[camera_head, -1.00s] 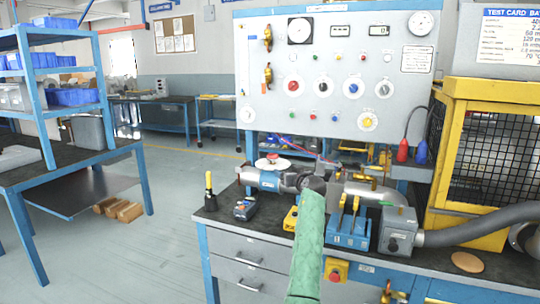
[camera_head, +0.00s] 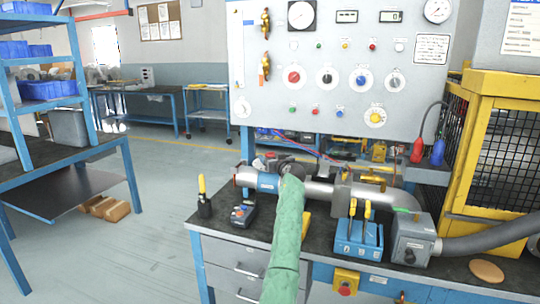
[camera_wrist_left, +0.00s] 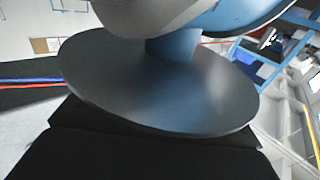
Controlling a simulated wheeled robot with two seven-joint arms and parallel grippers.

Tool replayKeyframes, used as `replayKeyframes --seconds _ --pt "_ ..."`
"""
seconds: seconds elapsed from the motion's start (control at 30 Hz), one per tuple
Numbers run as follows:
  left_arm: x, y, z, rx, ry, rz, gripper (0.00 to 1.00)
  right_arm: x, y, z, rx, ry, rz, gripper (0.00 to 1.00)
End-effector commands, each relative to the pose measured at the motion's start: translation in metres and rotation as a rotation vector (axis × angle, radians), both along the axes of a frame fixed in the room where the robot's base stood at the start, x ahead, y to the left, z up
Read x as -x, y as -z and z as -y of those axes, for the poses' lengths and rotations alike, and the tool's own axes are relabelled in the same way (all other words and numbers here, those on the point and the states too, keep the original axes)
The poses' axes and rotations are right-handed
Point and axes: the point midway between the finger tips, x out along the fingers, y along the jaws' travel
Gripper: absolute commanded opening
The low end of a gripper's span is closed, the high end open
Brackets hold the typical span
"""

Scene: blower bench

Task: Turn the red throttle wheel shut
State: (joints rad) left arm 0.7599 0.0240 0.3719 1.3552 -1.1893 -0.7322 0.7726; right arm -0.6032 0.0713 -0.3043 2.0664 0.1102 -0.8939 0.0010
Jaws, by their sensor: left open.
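A small red-topped part (camera_head: 271,156), which looks like the red throttle wheel, sits on the metal pipe at its left end in the head view. My gripper partly hides it. My left arm in its green sleeve reaches up from the bottom, and the dark left gripper (camera_head: 291,169) is over the pipe, just right of the red part. In the left wrist view the open gripper's black fingers (camera_wrist_left: 150,142) fill the bottom. A large grey disc (camera_wrist_left: 165,85) on a blue stem is close above them; I cannot tell whether they touch it. My right gripper is out of view.
The pipe (camera_head: 320,191) runs right along the bench to a grey box (camera_head: 411,240) with a hose. A blue tool holder (camera_head: 358,238) stands in front. A yellow-handled tool (camera_head: 203,197) and a small device (camera_head: 243,213) are at the left. A gauge panel (camera_head: 335,110) rises behind.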

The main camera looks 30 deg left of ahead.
Motion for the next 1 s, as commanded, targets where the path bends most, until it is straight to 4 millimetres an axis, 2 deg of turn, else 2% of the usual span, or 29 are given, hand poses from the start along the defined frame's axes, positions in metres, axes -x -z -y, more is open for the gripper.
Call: replayKeyframes --seconds 0.2,0.5,0.53,0.7,0.77,1.0 --pt "-0.01 0.0 -0.014 0.0 0.0 0.0 0.72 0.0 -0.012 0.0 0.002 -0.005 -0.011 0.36" --pt "-0.012 0.0 -0.016 0.0 0.001 0.0 0.72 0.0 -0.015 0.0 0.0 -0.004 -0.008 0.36" --pt "-0.012 0.0 -0.016 0.0 0.001 0.0 0.7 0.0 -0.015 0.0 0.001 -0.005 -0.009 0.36" --pt "-0.012 0.0 -0.016 0.0 0.001 0.0 0.36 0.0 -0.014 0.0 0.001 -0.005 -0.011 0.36" --pt "-0.012 0.0 -0.016 0.0 0.001 0.0 0.27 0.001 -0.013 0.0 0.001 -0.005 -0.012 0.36" --pt "-0.011 -0.001 -0.016 0.0 0.01 0.0 0.27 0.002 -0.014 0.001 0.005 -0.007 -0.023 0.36"
